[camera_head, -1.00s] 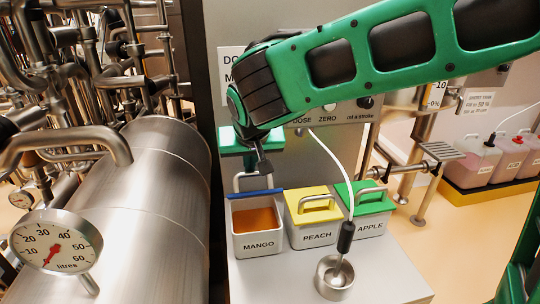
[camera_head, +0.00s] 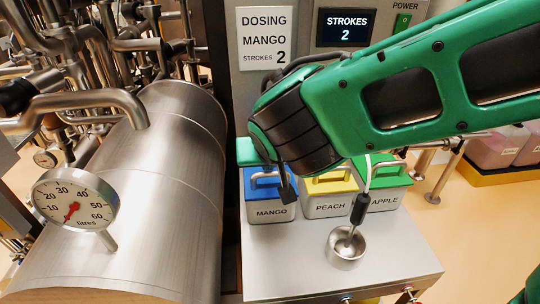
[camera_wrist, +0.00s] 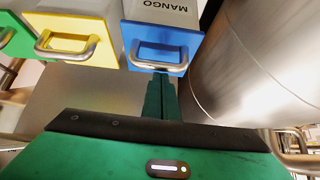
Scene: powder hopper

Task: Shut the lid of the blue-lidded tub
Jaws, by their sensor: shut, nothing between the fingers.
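The blue-lidded tub (camera_head: 270,207), labelled MANGO, stands at the left of a row of three tubs. Its blue lid (camera_head: 256,187) lies flat over the tub's top, and its contents are hidden. The lid with its metal handle also shows in the wrist view (camera_wrist: 181,47). My gripper (camera_wrist: 160,82) is shut and empty, its fingers pointing at the lid close to the handle. I cannot tell whether they touch the lid. In the head view my arm hides most of the gripper.
A yellow-lidded PEACH tub (camera_head: 326,207) and a green-lidded APPLE tub (camera_head: 387,196) stand to the right. A metal cup (camera_head: 346,247) with a hose nozzle (camera_head: 359,208) sits in front. A large steel cylinder (camera_head: 165,190) is on the left.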

